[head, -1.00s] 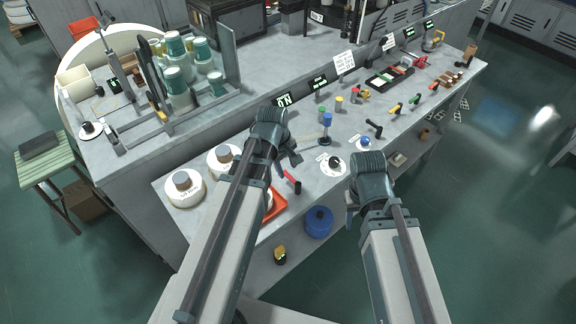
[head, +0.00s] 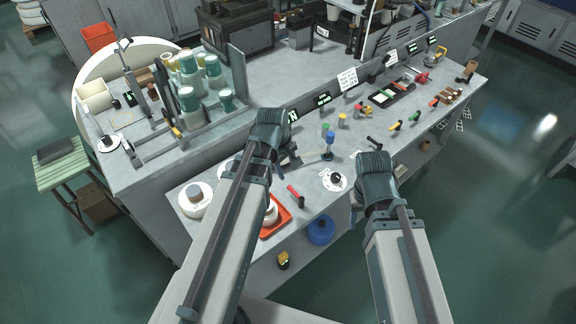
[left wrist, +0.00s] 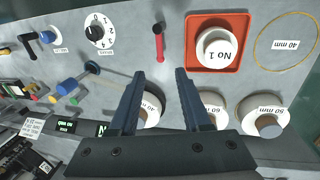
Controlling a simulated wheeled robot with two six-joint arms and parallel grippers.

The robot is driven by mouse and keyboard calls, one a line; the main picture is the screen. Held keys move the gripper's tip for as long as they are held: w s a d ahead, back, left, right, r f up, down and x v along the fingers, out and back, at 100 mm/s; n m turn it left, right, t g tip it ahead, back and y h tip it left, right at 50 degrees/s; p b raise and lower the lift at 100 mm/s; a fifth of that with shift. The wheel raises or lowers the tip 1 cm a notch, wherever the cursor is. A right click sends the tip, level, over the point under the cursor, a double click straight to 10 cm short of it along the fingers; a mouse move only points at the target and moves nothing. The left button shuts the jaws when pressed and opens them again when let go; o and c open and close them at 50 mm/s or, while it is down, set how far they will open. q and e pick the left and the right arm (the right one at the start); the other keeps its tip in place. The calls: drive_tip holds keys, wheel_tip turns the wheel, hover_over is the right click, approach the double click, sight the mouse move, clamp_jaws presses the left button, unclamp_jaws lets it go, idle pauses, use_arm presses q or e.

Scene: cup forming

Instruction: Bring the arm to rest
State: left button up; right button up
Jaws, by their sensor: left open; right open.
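My left gripper (left wrist: 157,98) is open and empty above the workbench, its two fingers apart in the left wrist view. In the head view the left gripper (head: 290,160) shows only in part at the end of the left arm.
A red tray (left wrist: 190,42) holds a white roll marked No 1 (left wrist: 215,50). A rotary dial (head: 335,179) and several coloured knobs line the bench. Open floor lies at right.

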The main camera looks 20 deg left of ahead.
use_arm(q)
drive_tip(key=s+d+f+m+g+y+b, duration=0.2)
drive_tip(key=s+d+f+m+b, duration=0.3)
drive_tip(key=s+d+m, duration=0.6)
drive_tip(key=d+m, duration=0.1)
drive_tip(key=m, duration=0.3)
drive_tip(key=shift+d+f, duration=0.15)
drive_tip(key=shift+d, duration=0.15)
idle(0.9)
